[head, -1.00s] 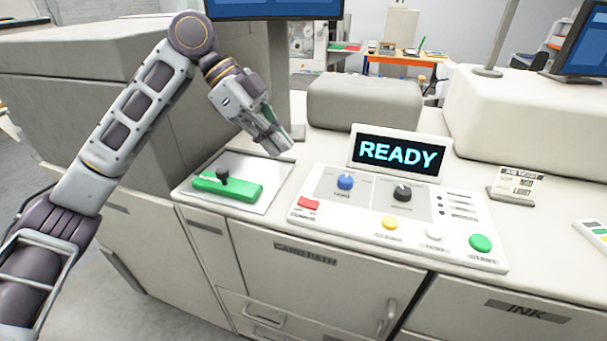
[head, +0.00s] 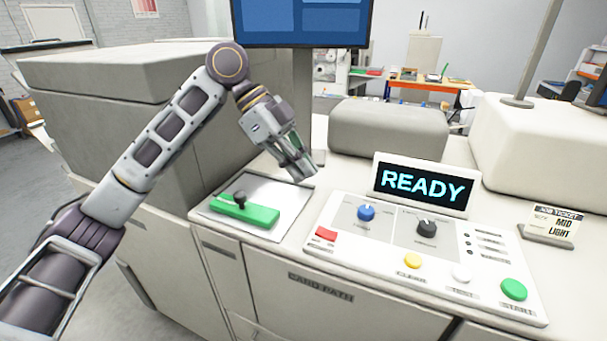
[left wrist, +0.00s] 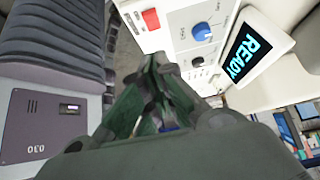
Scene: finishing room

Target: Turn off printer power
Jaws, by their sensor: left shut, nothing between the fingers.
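The printer's control panel (head: 380,290) carries a lit display (head: 424,186) reading READY. On the panel are a red switch (head: 326,233), a blue knob (head: 366,212), a black knob (head: 427,228) and yellow, white and green buttons. Left of it, a green block with a black knob (head: 245,212) lies on a light plate. My left gripper (head: 302,172) is shut and empty, above the plate's back right corner, apart from the panel. In the left wrist view its fingers point toward the panel, with the red switch (left wrist: 151,19) and blue knob (left wrist: 202,31) beyond. My right gripper is out of view.
A job ticket (head: 555,222) stands on the counter at the right. A grey raised cover (head: 388,130) and a monitor (head: 300,22) are behind the panel. A large grey machine body (head: 130,100) stands at the left, behind my arm.

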